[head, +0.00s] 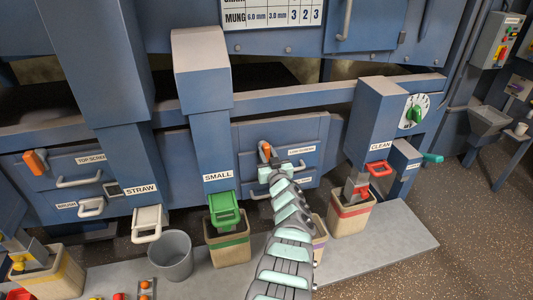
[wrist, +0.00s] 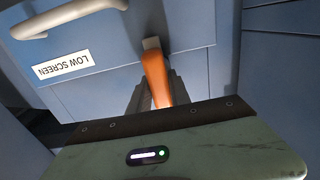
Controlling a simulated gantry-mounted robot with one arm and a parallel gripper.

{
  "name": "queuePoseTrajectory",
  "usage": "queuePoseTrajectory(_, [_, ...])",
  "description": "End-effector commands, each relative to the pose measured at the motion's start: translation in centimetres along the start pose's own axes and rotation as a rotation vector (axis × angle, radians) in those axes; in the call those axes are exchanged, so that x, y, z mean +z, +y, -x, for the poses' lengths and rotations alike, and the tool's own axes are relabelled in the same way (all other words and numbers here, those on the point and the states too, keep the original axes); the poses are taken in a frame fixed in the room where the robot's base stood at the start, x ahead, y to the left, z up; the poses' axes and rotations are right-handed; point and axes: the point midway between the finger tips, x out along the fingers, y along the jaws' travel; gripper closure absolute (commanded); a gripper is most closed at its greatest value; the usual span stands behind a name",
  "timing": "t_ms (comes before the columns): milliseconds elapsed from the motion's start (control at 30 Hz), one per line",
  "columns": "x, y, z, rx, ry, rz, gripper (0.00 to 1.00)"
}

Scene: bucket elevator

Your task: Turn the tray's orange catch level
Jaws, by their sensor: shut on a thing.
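The orange catch (head: 265,149) is on the front of the blue tray marked LOW SCREEN (head: 318,134). In the wrist view the orange catch (wrist: 156,76) runs from a grey pivot block to between my fingers, steep and slightly tilted rather than level. My gripper (head: 268,163) is at the catch and shut on it; in the wrist view my gripper (wrist: 160,98) has a dark finger on each side of it. The catch's gripped end is partly hidden by the fingers and gripper body. The tray's pale handle (wrist: 68,18) is beside it.
Another orange catch (head: 36,161) is on the TOP SCREEN drawer at left. The green SMALL chute gate (head: 225,211) and red CLEAN gate (head: 380,168) flank my arm. Bins and a grey bucket (head: 171,256) stand below. Open floor (head: 470,240) lies at right.

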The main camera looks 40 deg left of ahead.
Motion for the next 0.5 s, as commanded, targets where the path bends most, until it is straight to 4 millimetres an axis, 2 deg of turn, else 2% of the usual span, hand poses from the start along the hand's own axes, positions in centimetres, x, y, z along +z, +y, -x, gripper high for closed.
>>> queuePoseTrajectory(133, [0.01,0.01,0.00,0.000,0.000,0.000,1.00])
queuePoseTrajectory(500, [0.02,0.01,0.01,0.000,0.000,0.010,1.00])
